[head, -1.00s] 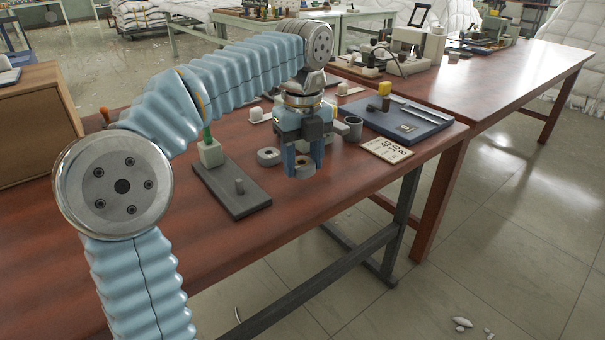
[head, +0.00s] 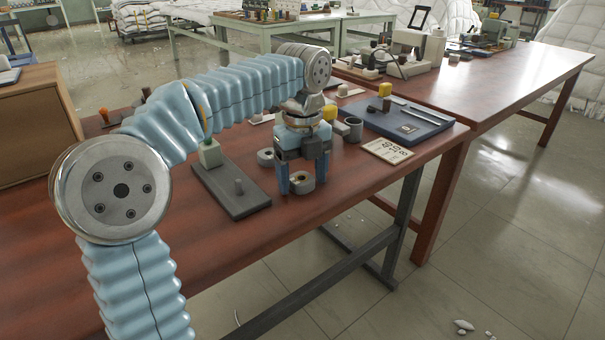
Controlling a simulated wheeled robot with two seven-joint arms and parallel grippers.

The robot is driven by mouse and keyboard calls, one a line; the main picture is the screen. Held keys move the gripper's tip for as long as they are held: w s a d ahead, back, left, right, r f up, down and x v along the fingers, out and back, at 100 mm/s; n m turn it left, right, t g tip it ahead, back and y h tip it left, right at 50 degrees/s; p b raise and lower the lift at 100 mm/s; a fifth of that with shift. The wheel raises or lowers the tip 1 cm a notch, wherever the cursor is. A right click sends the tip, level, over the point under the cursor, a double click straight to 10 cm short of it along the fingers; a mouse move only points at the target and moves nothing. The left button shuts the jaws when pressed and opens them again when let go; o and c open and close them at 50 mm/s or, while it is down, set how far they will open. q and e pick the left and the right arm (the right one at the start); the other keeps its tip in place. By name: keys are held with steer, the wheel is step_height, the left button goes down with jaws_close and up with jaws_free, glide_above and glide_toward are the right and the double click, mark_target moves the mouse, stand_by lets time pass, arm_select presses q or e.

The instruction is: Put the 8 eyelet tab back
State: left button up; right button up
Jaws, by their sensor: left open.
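My left gripper (head: 302,187) is open and points down at the red-brown table (head: 150,240). Its two blue fingers stand apart, with a small grey ring-shaped piece (head: 299,180) showing between them. I cannot tell whether the fingers touch it. A second grey ring-shaped piece (head: 266,157) lies just left of the gripper. A pale card (head: 388,151) with dark printed marks lies to the right; the marks are too small to read. I cannot tell which of these is the 8 eyelet tab. My right gripper is not in view.
A dark plate (head: 247,205) with a short grey peg lies left of the gripper. A grey cup (head: 353,129) and a blue tray (head: 426,127) with tools stand to the right. The table's front edge is close by. The tabletop nearer me is clear.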

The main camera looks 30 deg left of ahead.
arm_select(q)
steer(key=shift+r, duration=0.1)
step_height(320, 180, up, 12)
steer(key=p, duration=0.3)
steer(key=shift+p, duration=0.4)
